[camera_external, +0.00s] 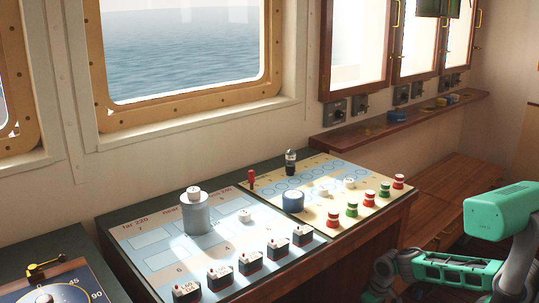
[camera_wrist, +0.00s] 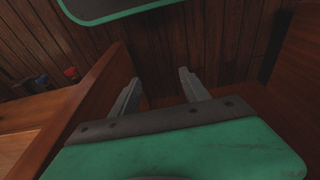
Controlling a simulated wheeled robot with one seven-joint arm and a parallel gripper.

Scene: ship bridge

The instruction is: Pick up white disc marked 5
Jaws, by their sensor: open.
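Several small white discs show in the external view, and their numbers are too small to read, so I cannot tell which is marked 5. One white disc (camera_external: 193,190) sits on top of a grey-blue cylinder (camera_external: 195,217). Another white disc (camera_external: 245,215) lies on the pale blue board. Two more, a white disc (camera_external: 321,190) and a white disc (camera_external: 349,183), lie on the cream board. My gripper (camera_wrist: 159,77) is open and empty in the wrist view, over brown wood, with no disc in that view. My green arm is at the right of the external view, away from the boards.
Black-and-white blocks (camera_external: 220,277) line the blue board's front edge. Red and green pieces (camera_external: 351,208), a blue round tin (camera_external: 293,201) and a dark upright piece (camera_external: 290,162) stand on the cream board. A wooden bench (camera_external: 445,203) lies beyond the console's right side.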

